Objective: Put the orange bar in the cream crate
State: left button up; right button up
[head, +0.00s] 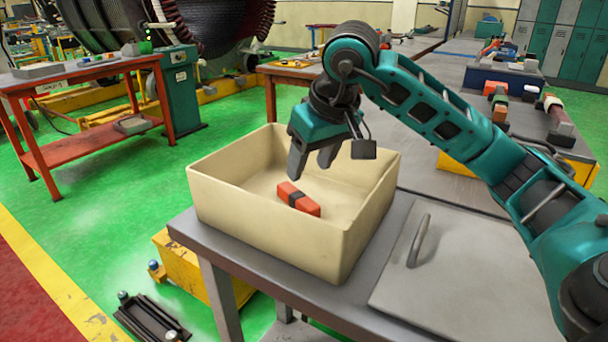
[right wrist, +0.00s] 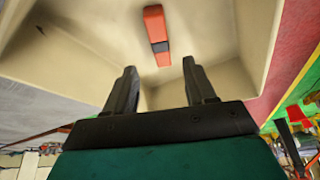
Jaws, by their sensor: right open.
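The orange bar (head: 298,199), with a dark band round its middle, lies on the floor of the cream crate (head: 270,233). In the right wrist view the bar (right wrist: 156,35) lies beyond the fingertips, inside the crate (right wrist: 257,40). My right gripper (head: 311,172) is open and empty above the crate, over its back left part. Its two fingers show apart in the right wrist view (right wrist: 161,80), with a gap between them and the bar. My left gripper is not in view.
The crate stands on a grey table (head: 215,252). A flat grey lid with a handle (head: 418,240) lies to its right. A long bench with several parts is at the back right. An orange-red table (head: 80,70) stands at the left over green floor.

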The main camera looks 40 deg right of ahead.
jog(key=shift+v, duration=1.8)
